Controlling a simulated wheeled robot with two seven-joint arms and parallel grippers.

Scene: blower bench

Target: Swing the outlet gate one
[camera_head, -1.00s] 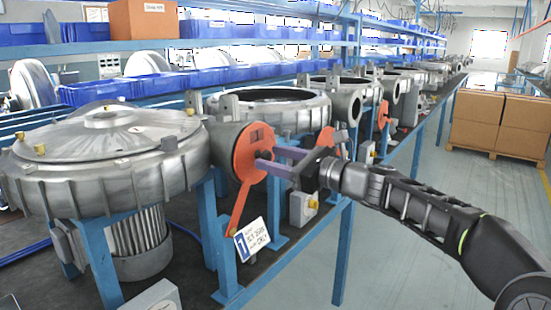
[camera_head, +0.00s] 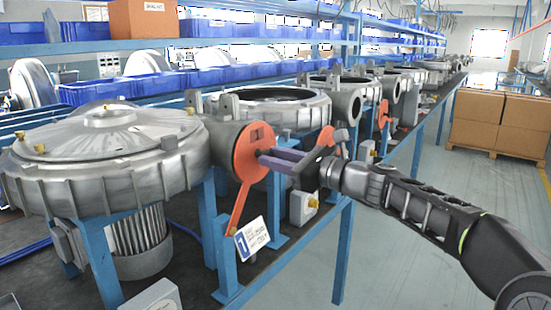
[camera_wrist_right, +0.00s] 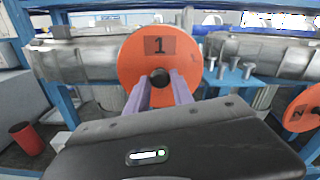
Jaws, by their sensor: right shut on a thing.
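The outlet gate one is an orange disc (camera_head: 252,152) on the outlet of the nearest grey blower (camera_head: 110,160). In the right wrist view the disc (camera_wrist_right: 160,58) carries a dark label with a 1 and a black knob (camera_wrist_right: 160,76) at its middle. An orange lever (camera_head: 239,208) hangs down from the disc, slanting slightly left, with a white and blue tag (camera_head: 252,238) near its lower end. My right gripper (camera_head: 268,157) faces the disc. Its purple fingers (camera_wrist_right: 160,88) are shut on the knob, one on each side. My left gripper is not in view.
More blowers with orange gates line the bench to the right, one gate (camera_wrist_right: 305,110) close by. A blue bench leg (camera_head: 343,250) stands below my right arm. Cardboard boxes (camera_head: 500,122) stand on the floor at the back right. The aisle is clear.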

